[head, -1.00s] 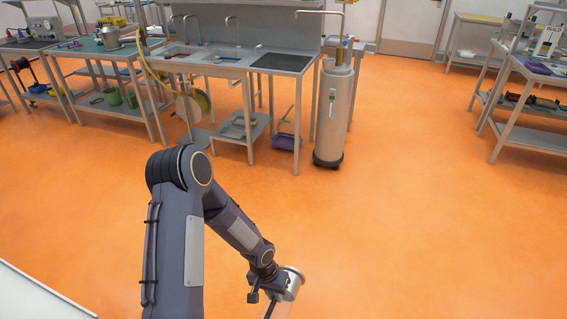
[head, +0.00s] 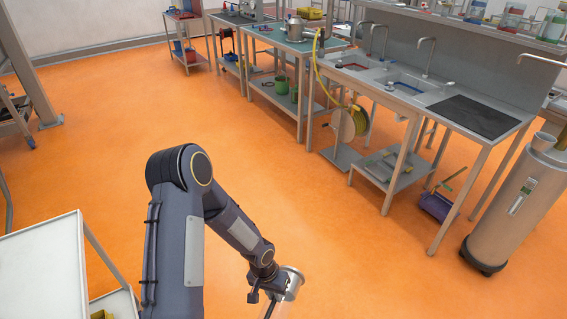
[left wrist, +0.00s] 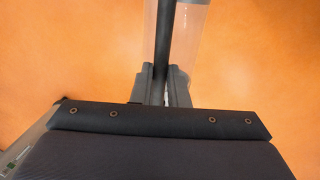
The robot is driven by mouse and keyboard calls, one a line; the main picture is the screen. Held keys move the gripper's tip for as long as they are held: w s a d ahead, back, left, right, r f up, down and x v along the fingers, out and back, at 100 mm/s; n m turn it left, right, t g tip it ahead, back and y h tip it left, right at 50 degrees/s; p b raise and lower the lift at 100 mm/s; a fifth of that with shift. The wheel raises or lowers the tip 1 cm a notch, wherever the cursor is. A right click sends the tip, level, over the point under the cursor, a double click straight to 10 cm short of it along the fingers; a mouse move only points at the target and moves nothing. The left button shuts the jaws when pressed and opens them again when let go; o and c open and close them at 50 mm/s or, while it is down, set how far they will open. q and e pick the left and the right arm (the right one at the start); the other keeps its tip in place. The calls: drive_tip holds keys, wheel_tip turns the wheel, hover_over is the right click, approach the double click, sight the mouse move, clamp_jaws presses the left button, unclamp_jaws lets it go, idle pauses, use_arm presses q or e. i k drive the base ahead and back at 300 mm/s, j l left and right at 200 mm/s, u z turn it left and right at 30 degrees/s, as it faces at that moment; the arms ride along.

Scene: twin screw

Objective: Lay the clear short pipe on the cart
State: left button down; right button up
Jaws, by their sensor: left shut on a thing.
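My left gripper (head: 264,300) is low in the head view, partly cut off by the bottom edge. It is shut on the clear short pipe (head: 291,284), which has a silver metal end and a see-through body running out of the picture. In the left wrist view the fingers (left wrist: 164,86) close at the pipe's near part, and the clear tube (left wrist: 188,38) runs up past a dark rod. A white-topped cart (head: 45,270) stands at the lower left of the head view, apart from the pipe. Its visible top is bare. My right gripper is out of view.
Orange floor (head: 130,130) lies open between the cart and the benches. A sink bench (head: 400,85) and a grey cylinder tank (head: 515,205) stand at the right. A green-topped bench (head: 290,45) stands further back. A grey frame (head: 25,80) stands at the far left.

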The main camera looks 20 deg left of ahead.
sight(47, 278)
drive_tip(key=i+u, duration=0.25)
drive_tip(key=u, duration=0.15)
drive_tip(key=i+u, duration=0.25)
drive_tip(key=u, duration=0.15)
drive_tip(key=i+l+u, duration=0.1)
drive_tip(key=i+u, duration=0.15)
drive_tip(key=u, duration=0.15)
drive_tip(key=i+l+u, duration=0.15)
drive_tip(key=u, duration=0.3)
drive_tip(key=i+l+u, duration=0.25)
drive_tip(key=i+u, duration=0.25)
drive_tip(key=i+l+u, duration=0.2)
drive_tip(key=l+u, duration=0.15)
drive_tip(key=u, duration=0.15)
drive_tip(key=i+l+u, duration=0.25)
drive_tip(key=l+u, duration=0.25)
